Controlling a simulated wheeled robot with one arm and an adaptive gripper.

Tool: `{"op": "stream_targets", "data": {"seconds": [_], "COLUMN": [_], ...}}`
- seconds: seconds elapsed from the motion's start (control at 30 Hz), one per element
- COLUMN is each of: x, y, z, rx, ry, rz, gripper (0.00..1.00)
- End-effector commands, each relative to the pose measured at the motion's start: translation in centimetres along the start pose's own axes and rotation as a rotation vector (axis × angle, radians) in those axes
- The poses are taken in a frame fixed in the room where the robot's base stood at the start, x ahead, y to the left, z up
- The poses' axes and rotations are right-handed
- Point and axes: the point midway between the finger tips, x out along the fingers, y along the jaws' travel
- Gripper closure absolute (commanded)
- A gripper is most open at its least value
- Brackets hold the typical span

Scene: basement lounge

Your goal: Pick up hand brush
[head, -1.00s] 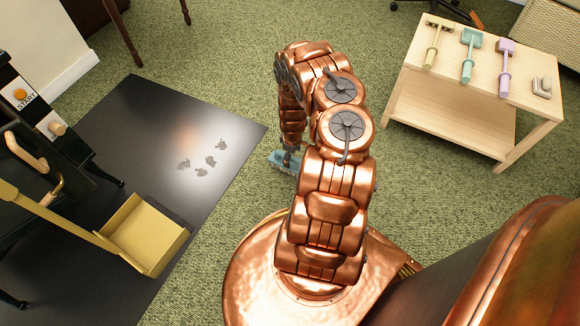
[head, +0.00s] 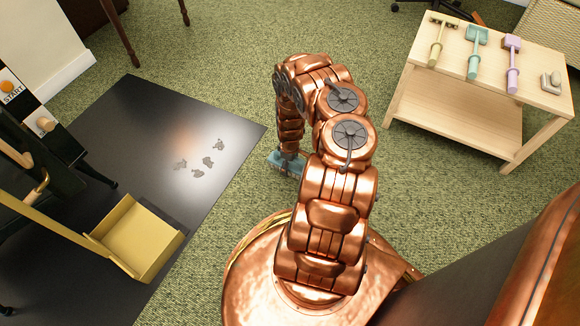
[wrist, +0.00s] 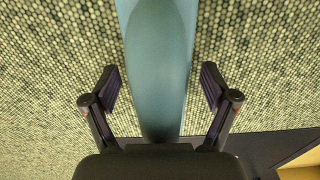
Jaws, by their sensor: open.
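Several handled tools lie on the light wooden table (head: 455,75) at the upper right: a pale yellow one with a dark two-part head (head: 437,50), a teal one with a square head (head: 475,62), and a purple one with a block head (head: 513,75). I cannot tell which is the hand brush. My gripper (wrist: 160,88) is open, hanging over the green carpet, well left of and nearer than the table. In the wrist view a smooth blue-teal shape (wrist: 158,60) shows between the fingers; I cannot tell what it is.
A small grey-beige item (head: 551,83) lies at the table's right end. A black mat (head: 130,135) with grey scraps (head: 207,162) is on the left. A yellow dustpan (head: 140,240) and a dark machine (head: 60,140) are there too.

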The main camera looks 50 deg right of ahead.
Motion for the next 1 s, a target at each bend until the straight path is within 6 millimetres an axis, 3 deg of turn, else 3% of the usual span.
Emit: {"op": "stream_targets", "data": {"seconds": [0.07, 0.7, 1.0], "x": [-0.06, -0.05, -0.49], "y": [0.01, 0.0, 0.02], "z": [0.0, 0.01, 0.0], "rx": [0.0, 0.0, 0.0], "ry": [0.0, 0.0, 0.0], "rz": [0.0, 0.0, 0.0], "gripper": [0.15, 0.8, 0.8]}}
